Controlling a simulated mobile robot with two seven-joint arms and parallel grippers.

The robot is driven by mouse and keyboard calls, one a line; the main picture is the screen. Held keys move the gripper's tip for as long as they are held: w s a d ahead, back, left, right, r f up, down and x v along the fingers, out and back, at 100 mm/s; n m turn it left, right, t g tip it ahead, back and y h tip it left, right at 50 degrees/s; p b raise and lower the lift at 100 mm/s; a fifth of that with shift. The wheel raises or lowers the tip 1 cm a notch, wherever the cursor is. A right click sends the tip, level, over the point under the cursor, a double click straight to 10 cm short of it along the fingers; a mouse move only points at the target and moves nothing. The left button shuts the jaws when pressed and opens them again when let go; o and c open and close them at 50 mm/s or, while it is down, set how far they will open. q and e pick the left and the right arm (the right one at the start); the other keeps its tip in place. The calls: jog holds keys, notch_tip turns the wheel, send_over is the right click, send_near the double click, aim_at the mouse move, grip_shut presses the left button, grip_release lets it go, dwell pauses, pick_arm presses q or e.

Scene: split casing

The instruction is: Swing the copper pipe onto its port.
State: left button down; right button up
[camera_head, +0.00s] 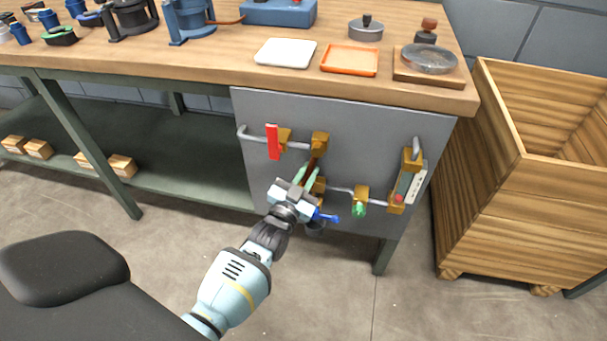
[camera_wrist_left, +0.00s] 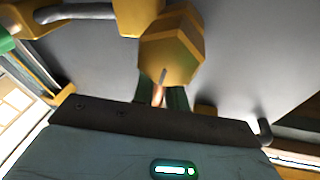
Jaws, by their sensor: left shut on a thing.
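The copper pipe (camera_head: 314,163) is a short dark reddish piece in front of the grey panel, just under a brass block (camera_head: 319,139). My left gripper (camera_head: 305,176) has its green fingertips shut on the pipe from below. In the left wrist view the pipe shows as a thin bright copper strip (camera_wrist_left: 158,94) between the fingers (camera_wrist_left: 161,101), below a large brass block (camera_wrist_left: 170,50). Another brass fitting (camera_head: 319,186) sits just behind the gripper. The fingers hide much of the pipe, and I cannot tell whether its free end touches a port.
Grey pipework on the panel (camera_head: 270,175) carries a red handle (camera_head: 273,142), a green knob (camera_head: 359,209), a blue lever (camera_head: 327,217) and a gauge (camera_head: 404,186). The wooden bench top (camera_head: 225,70) overhangs above. A wooden crate (camera_head: 490,200) stands at the right.

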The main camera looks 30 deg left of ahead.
pick_arm(q)
jog(key=shift+w+d+f+n+y+b, duration=0.1)
jog(key=shift+d+f+n+y+b, duration=0.1)
jog(key=shift+d+n, duration=0.3)
jog(key=shift+w+d+f+n+y+b, duration=0.1)
jog(key=shift+d+n+y+b, duration=0.15)
jog(key=shift+n, duration=0.35)
jog(key=shift+w+d+r+n+t, duration=0.1)
jog(key=shift+d+n+t, duration=0.25)
jog(key=shift+n, duration=0.25)
jog(key=shift+d, duration=0.1)
jog(key=c, duration=1.4)
grip_release()
jog(key=shift+c, duration=0.2)
jog(key=v, duration=0.7)
jog(key=shift+s+p, duration=0.4)
jog(key=shift+p, duration=0.05)
jog(key=shift+d, duration=0.1)
